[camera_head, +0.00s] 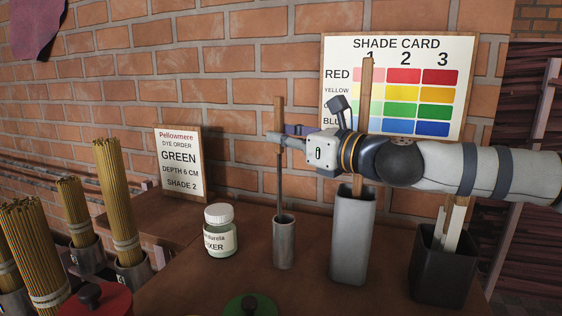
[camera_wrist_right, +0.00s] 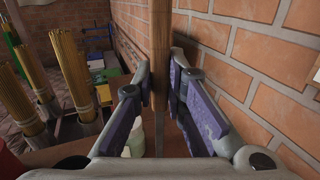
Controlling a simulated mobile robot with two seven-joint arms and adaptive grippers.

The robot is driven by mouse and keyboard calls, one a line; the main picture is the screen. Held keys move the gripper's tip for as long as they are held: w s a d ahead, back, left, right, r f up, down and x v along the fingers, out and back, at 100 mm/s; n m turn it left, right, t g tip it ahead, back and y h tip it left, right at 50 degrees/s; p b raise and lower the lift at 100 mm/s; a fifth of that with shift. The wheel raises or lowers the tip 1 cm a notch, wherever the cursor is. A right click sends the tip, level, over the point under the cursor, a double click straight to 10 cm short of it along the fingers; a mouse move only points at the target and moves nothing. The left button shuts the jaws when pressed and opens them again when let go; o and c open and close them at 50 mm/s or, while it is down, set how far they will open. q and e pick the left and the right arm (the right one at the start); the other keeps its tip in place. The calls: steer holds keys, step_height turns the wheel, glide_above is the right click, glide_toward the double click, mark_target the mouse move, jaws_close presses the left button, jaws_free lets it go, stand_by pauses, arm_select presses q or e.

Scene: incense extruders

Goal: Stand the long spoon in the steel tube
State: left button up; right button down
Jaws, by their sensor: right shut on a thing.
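The long spoon (camera_head: 280,170) is upright, with a wooden handle above and a thin dark shaft below. Its shaft runs down into the mouth of the narrow steel tube (camera_head: 284,247), and its lower end is hidden there. My right gripper (camera_head: 279,134) comes in from the right and is shut on the spoon high up, well above the tube. In the right wrist view, the spoon's wooden handle (camera_wrist_right: 159,40) stands between the purple-padded fingers of the gripper (camera_wrist_right: 160,90). My left gripper is not in view.
A square metal holder (camera_head: 352,240) with a wooden stick stands right of the tube, beside a black bin (camera_head: 440,268). A white-lidded jar (camera_head: 220,232) stands to the left. A green lid (camera_head: 250,306) is in front. The brick wall (camera_head: 240,60) is behind.

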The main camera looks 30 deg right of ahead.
step_height(320, 180, down, 4)
steer(key=shift+w+r+b, duration=0.1)
steer(key=shift+r+b, duration=0.05)
steer(key=shift+b, duration=0.35)
steer(key=shift+r, duration=0.2)
steer(key=c, duration=1.6)
jaws_free()
steer(key=shift+f, duration=0.1)
steer(key=shift+c, duration=0.2)
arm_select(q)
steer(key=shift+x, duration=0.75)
arm_select(e)
steer(key=shift+s, duration=0.2)
steer(key=p, duration=0.6)
glide_toward(282, 153)
steer(key=s, duration=0.2)
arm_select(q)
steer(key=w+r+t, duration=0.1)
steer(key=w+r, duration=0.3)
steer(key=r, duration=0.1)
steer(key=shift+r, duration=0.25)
arm_select(e)
steer(key=shift+d, duration=0.4)
